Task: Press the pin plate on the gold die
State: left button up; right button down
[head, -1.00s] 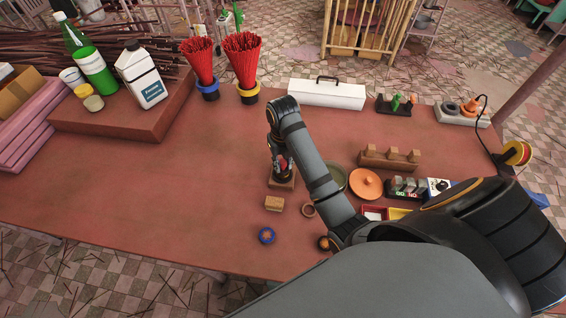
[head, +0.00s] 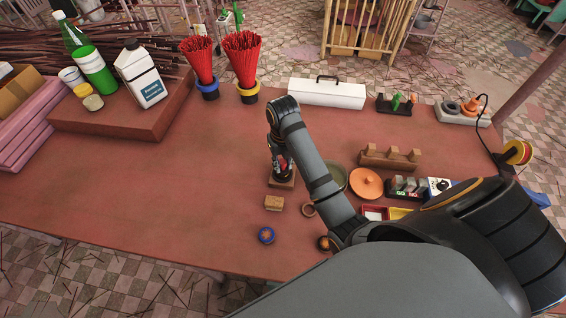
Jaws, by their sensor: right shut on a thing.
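My right gripper (head: 283,168) points down over a small brown wooden block (head: 283,183) in the middle of the table. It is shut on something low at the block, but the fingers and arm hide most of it. I cannot tell whether that is the pin plate, and I cannot make out the gold die there. A small tan block (head: 274,203) lies just in front, with a brown ring (head: 309,210) to its right. My left gripper is out of view.
An orange lidded dish (head: 366,183), a wooden rack (head: 390,158) and a dark device with small displays (head: 406,188) stand to the right. A white toolbox (head: 327,93) is behind. The table's left middle is clear.

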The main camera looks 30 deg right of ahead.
aim_at(283, 162)
jog(key=shift+f+b, duration=0.3)
jog(key=shift+f, duration=0.1)
jog(key=shift+s+f, duration=0.15)
dwell(1.0)
notch_tip(283, 162, up, 7)
jog(key=p, duration=0.7)
jog(key=shift+r, duration=0.2)
jog(key=shift+f, duration=0.1)
